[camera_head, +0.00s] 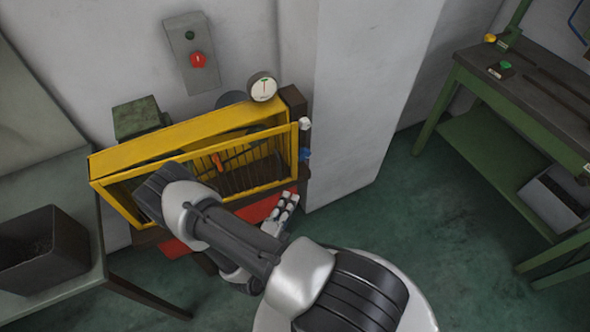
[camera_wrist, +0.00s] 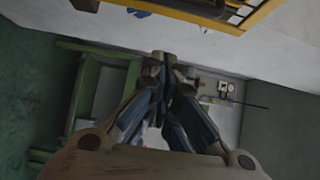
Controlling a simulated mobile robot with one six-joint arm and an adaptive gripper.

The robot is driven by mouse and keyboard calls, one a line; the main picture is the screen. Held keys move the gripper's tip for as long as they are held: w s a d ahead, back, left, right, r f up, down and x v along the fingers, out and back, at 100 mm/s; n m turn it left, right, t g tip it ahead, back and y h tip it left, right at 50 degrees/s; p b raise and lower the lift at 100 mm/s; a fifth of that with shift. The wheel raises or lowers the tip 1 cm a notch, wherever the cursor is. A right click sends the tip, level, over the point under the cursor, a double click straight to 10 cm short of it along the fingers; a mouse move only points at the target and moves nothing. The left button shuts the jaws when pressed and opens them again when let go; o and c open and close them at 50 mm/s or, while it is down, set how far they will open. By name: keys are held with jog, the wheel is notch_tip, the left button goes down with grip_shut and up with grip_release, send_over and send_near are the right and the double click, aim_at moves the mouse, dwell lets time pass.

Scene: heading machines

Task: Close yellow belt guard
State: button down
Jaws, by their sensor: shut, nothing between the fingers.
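The yellow belt guard (camera_head: 197,137) is a box-like frame with a barred front, mounted low against the wall in the head view. Its front frame (camera_head: 298,150) stands out from the dark machine body at the right end; my arm hides part of its lower left. I cannot tell its exact opening angle. My gripper (camera_head: 289,203) is just below and in front of the guard's lower right corner, apparently apart from it. In the wrist view, my gripper's (camera_wrist: 165,62) fingertips meet with nothing between them, and a yellow bar of the guard (camera_wrist: 235,22) crosses the top right.
A grey control box with a red button (camera_head: 198,60) is on the wall above. A round gauge (camera_head: 263,87) stands at the guard's upper right. A wall pillar (camera_head: 360,90) is close on the right. A dark bin (camera_head: 42,245) sits left; a green workbench (camera_head: 500,130) stands right, beyond open floor.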

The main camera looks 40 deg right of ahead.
jog(key=shift+w+a+b+x, duration=0.25)
jog(key=shift+w+x, duration=0.2)
jog(key=shift+x, duration=1.65)
jog(key=shift+w+a+b+x, duration=0.15)
jog(key=shift+w+b+x, duration=0.2)
jog(key=shift+x, duration=1.8)
jog(key=shift+w+a+b+x, duration=0.2)
jog(key=shift+w+x, duration=0.3)
jog(key=shift+x, duration=1.6)
jog(key=shift+r, duration=0.1)
